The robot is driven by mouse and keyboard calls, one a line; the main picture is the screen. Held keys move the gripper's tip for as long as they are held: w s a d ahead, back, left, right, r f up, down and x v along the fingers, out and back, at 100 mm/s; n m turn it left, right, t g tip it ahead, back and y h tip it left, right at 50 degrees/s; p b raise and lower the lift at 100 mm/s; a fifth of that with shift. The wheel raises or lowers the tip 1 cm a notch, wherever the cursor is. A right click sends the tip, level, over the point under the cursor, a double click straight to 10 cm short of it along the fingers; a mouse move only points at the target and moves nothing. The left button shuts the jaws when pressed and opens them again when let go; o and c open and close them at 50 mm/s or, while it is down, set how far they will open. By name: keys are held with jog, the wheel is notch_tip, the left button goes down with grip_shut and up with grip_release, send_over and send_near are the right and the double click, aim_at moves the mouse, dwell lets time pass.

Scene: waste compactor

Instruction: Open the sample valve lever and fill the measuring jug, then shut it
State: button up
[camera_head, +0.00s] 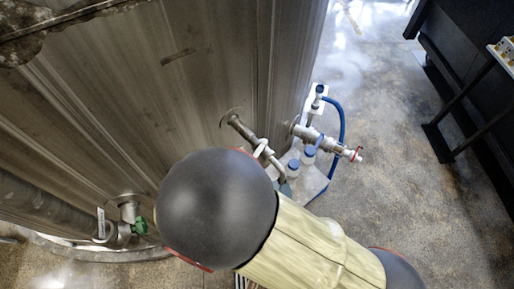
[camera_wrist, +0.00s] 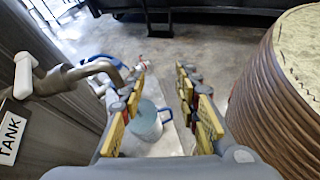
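The sample tap (camera_wrist: 100,70) sticks out of the tank wall at the left of the wrist view, with a bent metal spout and a white lever (camera_wrist: 24,74). In the head view the tap (camera_head: 240,125) shows with a pale lever (camera_head: 262,148) across its pipe. The measuring jug (camera_wrist: 144,124), pale with a blue handle, stands upright below, seen between my fingers. In the head view my arm hides most of the jug. My gripper (camera_wrist: 161,82) is open, its yellow-padded fingers apart and empty, to the right of the spout. The head view hides it.
A metal fitting with a blue hose (camera_head: 342,125) and red-handled valve (camera_head: 354,154) stands beside the tap. A green-handled valve (camera_head: 139,226) sits low on the tank. A ridged brown drum (camera_wrist: 285,85) fills the wrist view's right.

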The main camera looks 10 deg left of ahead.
jog(key=w+a+r+n+t+y, duration=0.4)
jog(key=w+a+n+t, duration=0.45)
jog(key=a, duration=0.25)
jog(key=shift+m+t, duration=0.25)
jog(key=p+x, duration=0.1)
jog(key=x, duration=0.5)
jog(key=shift+w+d+f, duration=0.1)
jog(key=shift+w+d, duration=0.1)
jog(key=shift+w, duration=0.1)
jog(key=shift+c, duration=0.6)
grip_shut()
